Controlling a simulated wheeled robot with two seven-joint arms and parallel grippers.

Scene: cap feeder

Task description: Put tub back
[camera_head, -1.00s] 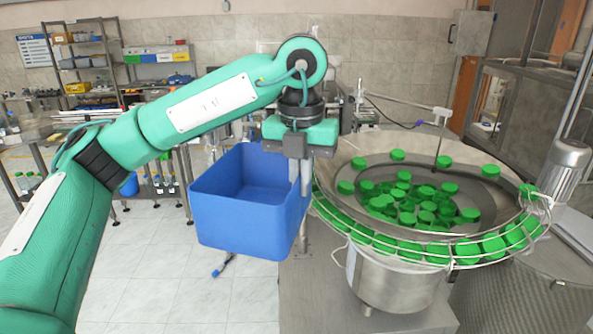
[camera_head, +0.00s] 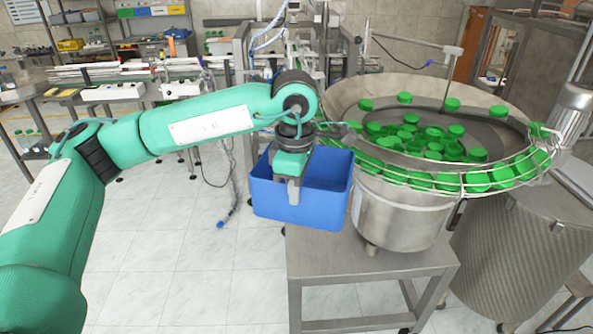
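The blue tub (camera_head: 327,208) is upright beside the left side of the bowl feeder, over the far left corner of the metal stand. The visible part of its inside is empty. My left gripper (camera_head: 294,193) reaches down at the tub's near wall and is shut on its rim. The gripper hides part of that wall. I cannot tell whether the tub's bottom touches the stand. Several green caps (camera_head: 432,132) lie in the feeder bowl and along its rim track. My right gripper is not in view.
The round feeder (camera_head: 397,213) stands on the metal stand (camera_head: 375,262), whose front top is bare. A steel drum (camera_head: 510,245) stands at the right. Workbenches and a conveyor (camera_head: 190,88) run along the back. The tiled floor left of the stand is mostly clear, with a cable on it.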

